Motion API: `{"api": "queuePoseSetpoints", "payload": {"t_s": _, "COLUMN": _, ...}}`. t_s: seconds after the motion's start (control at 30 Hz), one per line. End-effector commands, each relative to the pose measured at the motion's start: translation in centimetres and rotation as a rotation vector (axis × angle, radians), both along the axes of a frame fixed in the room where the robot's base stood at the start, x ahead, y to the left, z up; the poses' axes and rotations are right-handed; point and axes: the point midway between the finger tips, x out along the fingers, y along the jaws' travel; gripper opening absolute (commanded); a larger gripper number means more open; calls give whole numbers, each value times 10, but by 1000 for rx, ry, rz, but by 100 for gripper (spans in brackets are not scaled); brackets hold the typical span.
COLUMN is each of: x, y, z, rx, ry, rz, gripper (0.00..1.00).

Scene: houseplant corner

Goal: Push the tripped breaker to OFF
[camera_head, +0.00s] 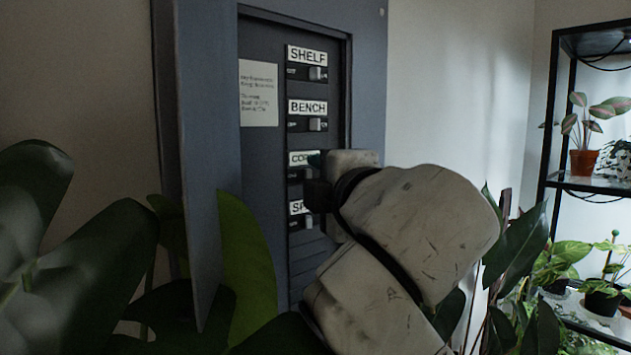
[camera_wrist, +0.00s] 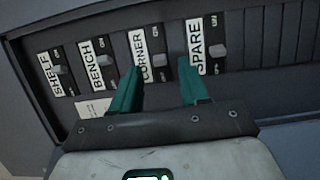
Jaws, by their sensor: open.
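The breaker column has labelled switches: SHELF (camera_head: 318,73), BENCH (camera_head: 316,124), CORNER and SPARE (camera_head: 309,222). In the wrist view the CORNER toggle (camera_wrist: 159,60) shows between the teal fingers of my open, empty gripper (camera_wrist: 159,67). One fingertip is on each side of its slot; I cannot tell whether either touches the panel. In the head view my gripper (camera_head: 314,160) is at the CORNER row and hides that toggle. The SHELF and BENCH toggles sit toward the right there. I cannot clearly tell which breaker is tripped.
The blue-grey cabinet (camera_head: 210,100) surrounds the recessed panel. A paper note (camera_head: 259,93) is on the panel's left. Large leaves (camera_head: 247,262) stand in front of the cabinet's lower part. A black plant shelf (camera_head: 590,186) stands at the right.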

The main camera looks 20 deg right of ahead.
Motion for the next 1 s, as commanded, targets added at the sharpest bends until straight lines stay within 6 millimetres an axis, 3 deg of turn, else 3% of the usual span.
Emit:
{"api": "queuePoseSetpoints", "payload": {"t_s": 0.2, "x": -44, "y": 2, "z": -1, "rx": 1, "ry": -3, "rz": 3, "gripper": 45}}
{"api": "queuePoseSetpoints", "payload": {"t_s": 0.4, "x": -72, "y": 2, "z": 0, "rx": 1, "ry": -2, "rz": 1, "gripper": 45}}
{"api": "queuePoseSetpoints", "payload": {"t_s": 0.6, "x": -81, "y": 2, "z": -1, "rx": 1, "ry": 1, "rz": 0, "gripper": 45}}
{"api": "queuePoseSetpoints", "payload": {"t_s": 1.0, "x": -81, "y": 2, "z": -1, "rx": 1, "ry": 1, "rz": 0, "gripper": 45}}
